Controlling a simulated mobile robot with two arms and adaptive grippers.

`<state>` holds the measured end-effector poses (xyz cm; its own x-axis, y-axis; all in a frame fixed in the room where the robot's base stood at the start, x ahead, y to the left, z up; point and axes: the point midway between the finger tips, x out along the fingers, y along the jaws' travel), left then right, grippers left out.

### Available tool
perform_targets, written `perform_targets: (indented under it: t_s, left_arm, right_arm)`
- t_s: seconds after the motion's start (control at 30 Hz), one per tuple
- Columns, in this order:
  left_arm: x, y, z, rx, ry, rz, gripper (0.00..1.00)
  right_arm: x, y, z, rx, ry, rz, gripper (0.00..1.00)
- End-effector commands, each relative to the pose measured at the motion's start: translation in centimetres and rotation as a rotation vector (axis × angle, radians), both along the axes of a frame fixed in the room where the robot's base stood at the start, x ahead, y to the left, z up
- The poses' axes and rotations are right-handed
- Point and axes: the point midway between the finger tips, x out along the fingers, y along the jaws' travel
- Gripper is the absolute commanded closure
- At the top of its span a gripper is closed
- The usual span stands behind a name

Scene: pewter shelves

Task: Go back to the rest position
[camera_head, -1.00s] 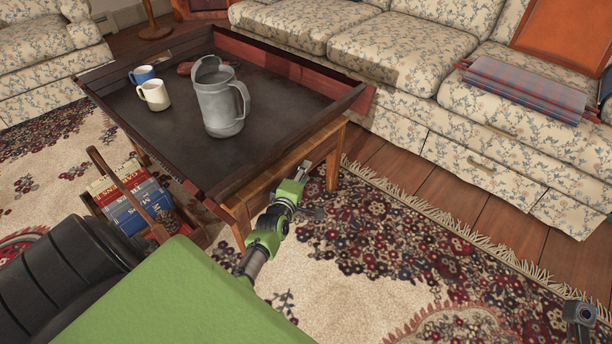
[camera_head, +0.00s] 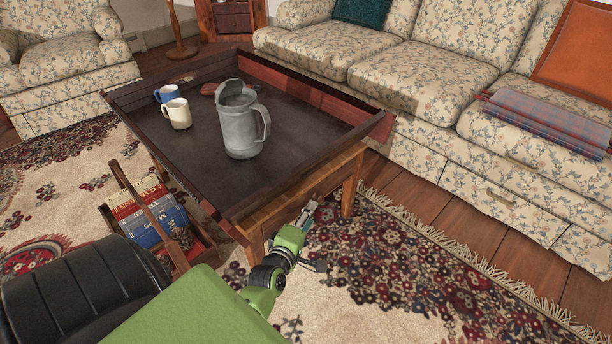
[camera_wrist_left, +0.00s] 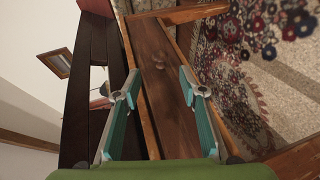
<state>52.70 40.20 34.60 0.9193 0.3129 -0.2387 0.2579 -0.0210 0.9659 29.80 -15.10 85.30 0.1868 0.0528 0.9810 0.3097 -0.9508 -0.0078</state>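My left gripper (camera_head: 308,215) is in front of the near right corner of the coffee table, low beside its wooden side. In the left wrist view, the gripper (camera_wrist_left: 158,92) has its two teal-padded fingers spread apart, with nothing between them. The wooden table side (camera_wrist_left: 160,65) shows behind the fingers. My right gripper is out of view.
On the coffee table (camera_head: 195,150) stand a grey pitcher (camera_head: 240,130), a white mug (camera_head: 178,114) and a blue mug (camera_head: 166,94). A book rack (camera_head: 190,247) stands on the rug at the left. A floral sofa (camera_head: 425,80) lies behind. Open rug is at right.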

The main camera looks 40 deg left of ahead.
Motion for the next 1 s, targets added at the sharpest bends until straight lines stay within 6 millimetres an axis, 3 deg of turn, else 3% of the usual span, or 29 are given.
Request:
perform_targets:
  t_s: [0.2,0.8,0.93,1.0]
  left_arm:
    - [-1.7,-0.6,0.4,0.000,0.000,0.000,0.62]
    - [-1.7,-0.7,0.6,0.003,-0.002,-0.002,0.62]
    - [-0.9,-1.4,3.0,0.080,-0.043,-0.026,0.62]
    - [-0.1,-2.5,6.2,0.178,-0.098,-0.054,0.62]
  right_arm:
    - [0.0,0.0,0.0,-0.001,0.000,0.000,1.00]
    - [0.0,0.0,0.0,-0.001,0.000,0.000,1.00]
    - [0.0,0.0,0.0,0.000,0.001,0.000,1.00]
    - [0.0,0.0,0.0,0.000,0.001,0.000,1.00]
